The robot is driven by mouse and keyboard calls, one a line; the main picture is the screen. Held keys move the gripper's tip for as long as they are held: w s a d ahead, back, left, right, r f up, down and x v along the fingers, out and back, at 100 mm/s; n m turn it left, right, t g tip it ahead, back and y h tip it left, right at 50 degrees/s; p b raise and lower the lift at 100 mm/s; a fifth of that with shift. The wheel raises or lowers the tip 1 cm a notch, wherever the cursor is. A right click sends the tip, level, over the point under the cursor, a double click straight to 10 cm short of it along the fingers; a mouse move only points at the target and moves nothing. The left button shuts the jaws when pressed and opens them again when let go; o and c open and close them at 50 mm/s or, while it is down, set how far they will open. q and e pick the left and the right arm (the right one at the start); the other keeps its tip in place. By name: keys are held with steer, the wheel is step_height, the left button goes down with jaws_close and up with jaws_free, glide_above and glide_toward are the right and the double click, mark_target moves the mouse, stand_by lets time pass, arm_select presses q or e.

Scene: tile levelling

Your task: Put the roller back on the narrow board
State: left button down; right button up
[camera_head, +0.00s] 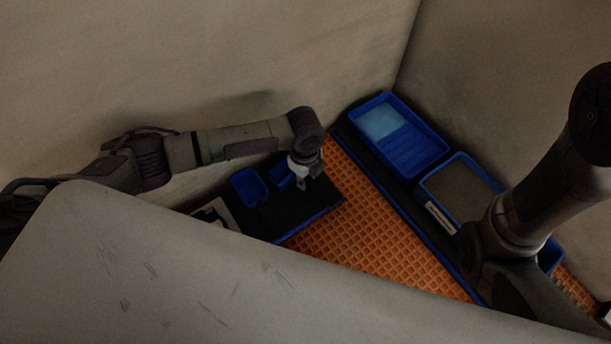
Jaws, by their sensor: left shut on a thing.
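My left gripper (305,178) points down over the black board with a blue edge (322,203) at the left. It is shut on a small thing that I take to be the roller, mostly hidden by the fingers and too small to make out. Whether it touches the board I cannot tell. My right arm comes in from the right, and its gripper is not clearly in view.
Blue trays (248,188) stand on the black board beside my left gripper. Along the right wall a long dark board carries a blue tray with a pale sheet (422,163) and a blue-rimmed grey tray (459,187). Orange waffle-patterned floor (375,240) lies clear between.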

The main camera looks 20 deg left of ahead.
arm_select(q)
steer(key=shift+f, duration=0.1)
steer(key=c, duration=0.9)
jaws_free()
steer(key=shift+c, duration=0.2)
